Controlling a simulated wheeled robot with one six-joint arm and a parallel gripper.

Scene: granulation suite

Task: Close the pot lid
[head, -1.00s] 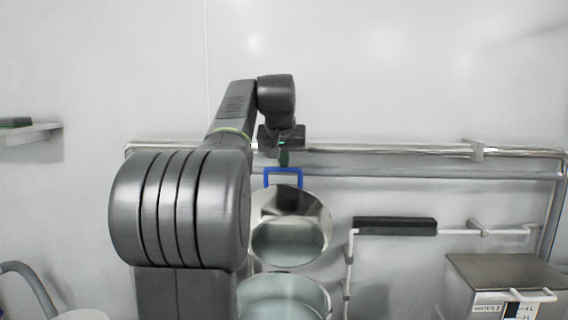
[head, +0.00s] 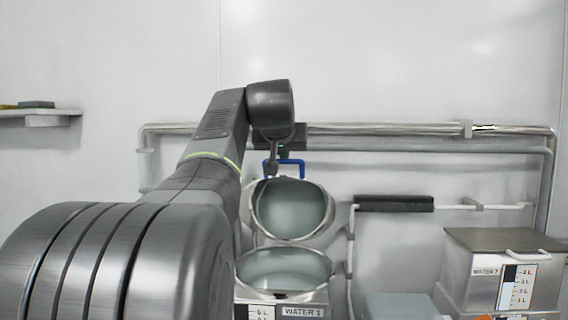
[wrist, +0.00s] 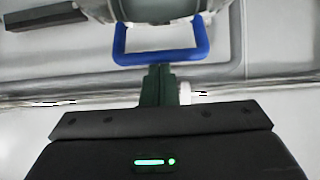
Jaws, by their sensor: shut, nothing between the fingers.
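The pot (head: 284,268) labelled WATER 1 stands low in the middle of the head view with its mouth open. Its round lid (head: 292,207) is tilted up, nearly upright, behind the mouth. A blue handle (head: 299,163) sits at the lid's top edge; in the wrist view the blue handle (wrist: 160,58) spans the upper middle. My gripper (head: 284,153) is up at the handle, partly hidden by my wrist. In the wrist view my dark green fingers (wrist: 158,84) are shut and empty, with their tips at or very near the handle's bar; I cannot tell whether they touch.
Wall pipes (head: 400,130) run behind the lid. A black-padded rail (head: 394,203) is to its right. A second lidded metal container (head: 503,265) labelled WATER stands at the right, and a pale box (head: 400,307) is at the bottom. A shelf (head: 38,116) is at far left.

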